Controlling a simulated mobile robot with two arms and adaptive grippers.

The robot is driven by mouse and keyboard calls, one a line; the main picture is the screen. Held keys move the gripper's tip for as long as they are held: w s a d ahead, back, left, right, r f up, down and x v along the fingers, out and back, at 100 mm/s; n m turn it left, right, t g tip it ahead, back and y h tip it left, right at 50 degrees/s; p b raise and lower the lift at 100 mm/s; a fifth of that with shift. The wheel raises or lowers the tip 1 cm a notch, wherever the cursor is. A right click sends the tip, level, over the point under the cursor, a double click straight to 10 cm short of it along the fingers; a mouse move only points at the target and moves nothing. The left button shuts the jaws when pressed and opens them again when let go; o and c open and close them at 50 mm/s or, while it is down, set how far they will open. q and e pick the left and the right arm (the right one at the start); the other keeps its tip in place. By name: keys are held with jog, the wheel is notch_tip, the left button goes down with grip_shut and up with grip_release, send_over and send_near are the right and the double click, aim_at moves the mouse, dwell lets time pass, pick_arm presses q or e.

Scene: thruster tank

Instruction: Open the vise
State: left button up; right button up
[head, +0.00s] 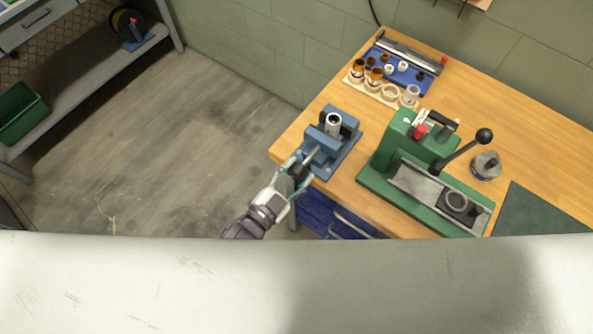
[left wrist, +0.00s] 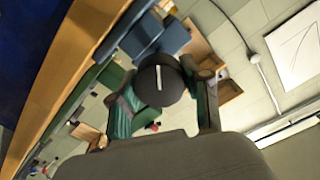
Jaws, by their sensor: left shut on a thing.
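The blue vise (head: 343,150) stands at the near left corner of the wooden workbench. A metal cylinder (head: 333,122) sits upright at its jaws; I cannot tell how tightly they hold it. My left gripper (head: 296,172) is shut on the vise's dark handle knob at the outer end of the screw (head: 312,155). In the left wrist view the round black knob (left wrist: 160,82) with a white line lies between the fingers, with the blue vise (left wrist: 155,35) behind it. My right gripper is not in view.
A green press with a black-knobbed lever (head: 425,165) stands right of the vise. A blue tray (head: 402,80) and a holder with several small parts lie at the back. A round metal part (head: 486,165) and a green mat (head: 540,212) lie right. A blue drawer unit (head: 330,215) is under the bench.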

pick_arm(q)
jog(key=o, duration=1.2)
jog(key=v, duration=1.2)
jog(key=s+a+f+n+g+y+b, duration=0.1)
jog(key=s+a+f+n+g+y, duration=0.2)
jog(key=f, duration=0.7)
jog(key=s+a+f+n+g+y+b, duration=0.15)
jog(key=a+f, duration=0.35)
jog(key=f, duration=0.6)
jog(key=s+a+f+n+g+y+b, duration=0.1)
jog(key=a+f+n+g+y, duration=0.2)
jog(key=f, duration=0.7)
jog(key=s+a+f+n+g+y+b, duration=0.1)
jog(key=s+f+g, duration=0.1)
jog(key=s+f, duration=0.2)
jog(key=s+a+f+g+y, duration=0.1)
jog(key=s+a+f+g, duration=0.1)
jog(key=s+f, duration=0.3)
jog(key=s+a+f+n+g+y+b, duration=0.1)
jog(key=s+a+f+g, duration=0.1)
jog(key=s+f, duration=0.3)
jog(key=shift+s+a+f+n+b, duration=0.1)
jog(key=shift+s+n+b, duration=0.1)
jog(key=shift+s, duration=0.8)
jog(key=shift+s+f+n+b, duration=0.1)
jog(key=shift+s+n, duration=0.05)
jog(key=shift+s, duration=0.85)
